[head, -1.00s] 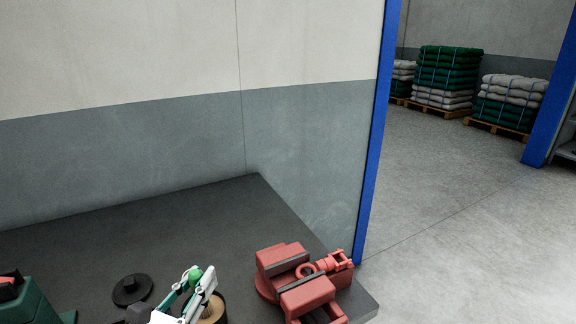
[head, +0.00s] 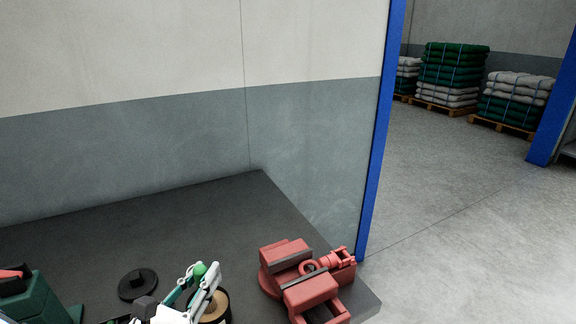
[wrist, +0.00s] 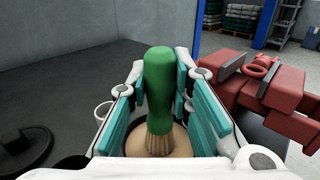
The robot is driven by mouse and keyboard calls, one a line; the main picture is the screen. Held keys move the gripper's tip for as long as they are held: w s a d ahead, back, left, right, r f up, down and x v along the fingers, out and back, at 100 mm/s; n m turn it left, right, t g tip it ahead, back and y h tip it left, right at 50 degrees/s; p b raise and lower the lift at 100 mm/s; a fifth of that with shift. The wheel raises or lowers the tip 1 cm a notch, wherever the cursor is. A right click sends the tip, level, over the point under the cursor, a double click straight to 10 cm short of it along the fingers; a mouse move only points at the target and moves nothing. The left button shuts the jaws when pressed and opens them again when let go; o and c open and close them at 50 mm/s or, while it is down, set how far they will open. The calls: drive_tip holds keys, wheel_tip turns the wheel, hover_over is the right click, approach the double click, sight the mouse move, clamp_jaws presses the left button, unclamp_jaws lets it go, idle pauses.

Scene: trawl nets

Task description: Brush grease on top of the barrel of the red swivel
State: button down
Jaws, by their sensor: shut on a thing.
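My gripper (head: 204,280) is shut on the green handle of a brush (wrist: 159,90), seen between the teal finger pads in the wrist view. The brush's pale bristles (wrist: 159,142) point down at the tan grease in a round dark-rimmed pot (head: 226,311); I cannot tell whether they touch it. The red swivel (head: 338,258) is in the jaws of a red vise (head: 311,293), right of my gripper. Its ring end and fork end show in the head view, and the ring (wrist: 257,71) also shows in the wrist view.
A dark workbench (head: 215,215) carries everything. A black round piece with a knob (head: 137,284) lies left of my gripper. A green object with a red part (head: 35,297) stands at the far left. The bench's back is clear to the wall. Netting pallets (head: 450,75) stand far off.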

drive_tip(key=shift+r+p, duration=2.3)
drive_tip(key=shift+r, duration=1.15)
